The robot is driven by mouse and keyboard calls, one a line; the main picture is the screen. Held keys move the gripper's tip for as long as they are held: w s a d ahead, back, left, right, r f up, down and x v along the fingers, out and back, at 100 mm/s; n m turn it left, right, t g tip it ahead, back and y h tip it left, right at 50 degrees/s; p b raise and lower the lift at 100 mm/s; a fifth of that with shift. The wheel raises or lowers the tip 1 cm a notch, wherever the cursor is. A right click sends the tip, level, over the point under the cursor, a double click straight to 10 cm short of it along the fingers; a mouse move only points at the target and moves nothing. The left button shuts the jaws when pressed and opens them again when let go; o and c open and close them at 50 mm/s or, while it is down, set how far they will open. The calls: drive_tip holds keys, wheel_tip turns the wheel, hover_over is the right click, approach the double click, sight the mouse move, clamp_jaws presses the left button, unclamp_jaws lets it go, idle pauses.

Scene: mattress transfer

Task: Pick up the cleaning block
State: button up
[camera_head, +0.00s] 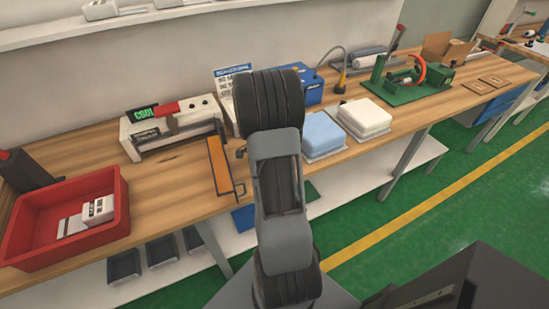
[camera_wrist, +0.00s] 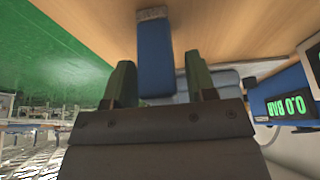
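In the wrist view a blue block (camera_wrist: 154,58) with a grey, rough-looking end, which looks like the cleaning block, lies on the wooden bench top (camera_wrist: 222,25). My gripper (camera_wrist: 160,78) has its two dark green fingers apart, one to each side of the block's near part. A gap shows between the right finger and the block; the left finger is very close to it, and I cannot tell whether they touch. In the head view my arm covers the gripper and the block.
In the head view a pale blue pad stack (camera_head: 324,135) and a white one (camera_head: 365,118) stand right of my arm. A red bin (camera_head: 118,215) holds white items at left. An orange bar (camera_head: 218,165) and a sealer-like machine (camera_head: 150,135) lie between. A green-digit display (camera_wrist: 290,107) shows in the wrist view.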

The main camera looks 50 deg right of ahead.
drive_tip(key=c, duration=0.8)
drive_tip(key=shift+r, duration=0.1)
drive_tip(key=shift+r, duration=0.55)
drive_tip(key=s+a+r, duration=0.1)
drive_tip(key=s+r, duration=0.3)
drive_tip(key=s+a+r+b, duration=0.1)
drive_tip(key=s+a+r, duration=0.1)
drive_tip(key=s+r, duration=0.2)
drive_tip(key=s+a+r+b, duration=0.1)
drive_tip(key=s+r, duration=0.2)
drive_tip(key=s, duration=0.2)
drive_tip(key=shift+s+a+r, duration=0.15)
drive_tip(key=shift+a+r, duration=0.1)
drive_tip(key=shift+r, duration=0.15)
